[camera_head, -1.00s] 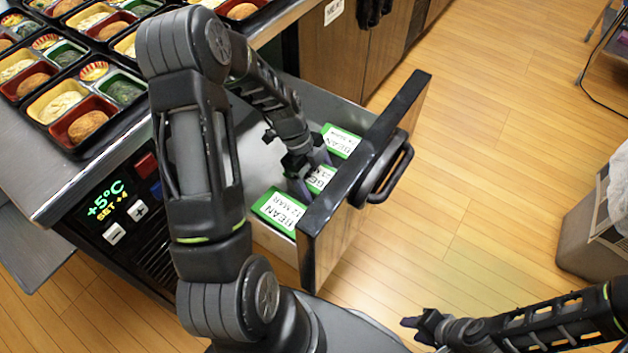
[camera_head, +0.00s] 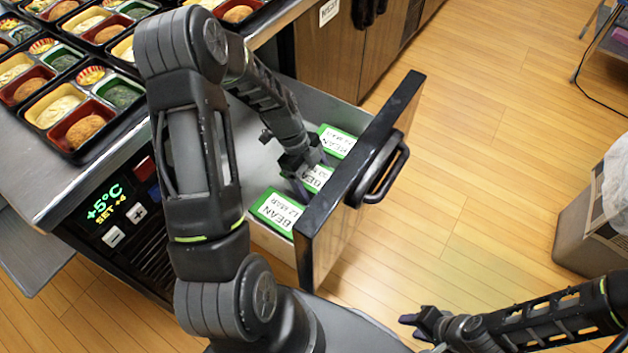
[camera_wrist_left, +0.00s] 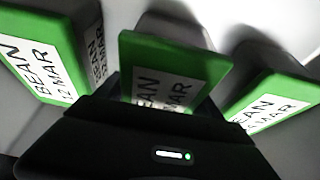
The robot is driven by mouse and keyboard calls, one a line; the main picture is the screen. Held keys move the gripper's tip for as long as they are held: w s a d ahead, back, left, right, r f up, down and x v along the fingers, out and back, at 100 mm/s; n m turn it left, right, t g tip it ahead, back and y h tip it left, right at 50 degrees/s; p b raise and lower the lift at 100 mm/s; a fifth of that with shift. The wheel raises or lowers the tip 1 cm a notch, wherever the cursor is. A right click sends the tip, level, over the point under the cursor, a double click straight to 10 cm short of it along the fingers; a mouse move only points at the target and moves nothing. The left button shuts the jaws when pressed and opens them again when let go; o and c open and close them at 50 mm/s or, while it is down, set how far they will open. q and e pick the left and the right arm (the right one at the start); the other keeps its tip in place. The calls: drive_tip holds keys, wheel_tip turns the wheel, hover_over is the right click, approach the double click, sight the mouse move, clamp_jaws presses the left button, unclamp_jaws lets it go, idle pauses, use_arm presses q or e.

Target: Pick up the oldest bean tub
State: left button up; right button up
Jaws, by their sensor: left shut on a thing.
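Three bean tubs with green lids and white labels stand in the open drawer (camera_head: 256,166). The nearest tub (camera_head: 277,213) reads BEAN 12 MAR; it is at the left of the left wrist view (camera_wrist_left: 40,65). The middle tub (camera_head: 317,178) also shows in the left wrist view (camera_wrist_left: 175,68), its day number hidden. The far tub (camera_head: 337,141) appears at the right of the left wrist view (camera_wrist_left: 270,98), its date not clearly readable. My left gripper (camera_head: 302,182) reaches down into the drawer, shut on the middle tub. My right gripper (camera_head: 418,321) is away from the drawer, over the floor.
The drawer's dark front (camera_head: 360,165) with its handle stands just right of the tubs. Bento trays (camera_head: 70,150) with food crowd the counter at upper left. A +5°C display (camera_head: 106,203) is on the unit's front. A grey bin (camera_head: 585,225) stands at far right; the floor between is clear.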

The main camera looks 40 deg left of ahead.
sight(315, 176)
use_arm(q)
wheel_tip(315, 176, up, 10)
drive_tip(key=shift+r+p, duration=0.1)
drive_tip(key=shift+p, duration=0.3)
